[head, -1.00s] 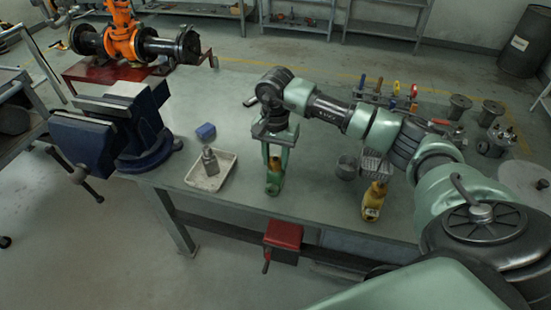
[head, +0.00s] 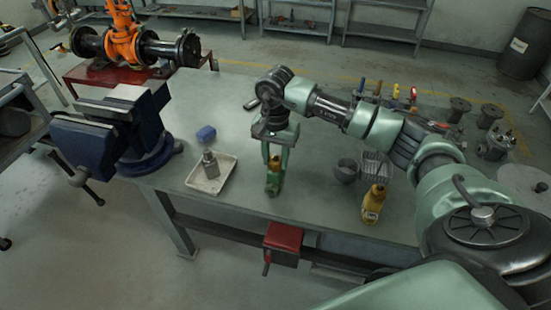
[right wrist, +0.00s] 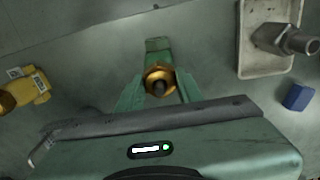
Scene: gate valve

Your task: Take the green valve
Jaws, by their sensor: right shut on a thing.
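The green valve (head: 273,187) stands near the front edge of the workbench, with a brass part on its body. My right gripper (head: 274,163) comes down on it from above, its two fingers around the upper part. In the right wrist view, the valve's brass fitting and dark stem (right wrist: 159,82) sit between the green fingers, and part of its green body (right wrist: 157,45) shows beyond. The gripper is shut on the valve. Whether the valve touches the bench is hard to tell. My left gripper is not in view.
A tray (head: 225,176) with a metal fitting (head: 210,163) and a blue block (head: 206,134) lie to the left. A yellow valve (head: 374,204) and a wire basket (head: 375,166) stand to the right. A blue vise (head: 140,130) fills the bench's left end.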

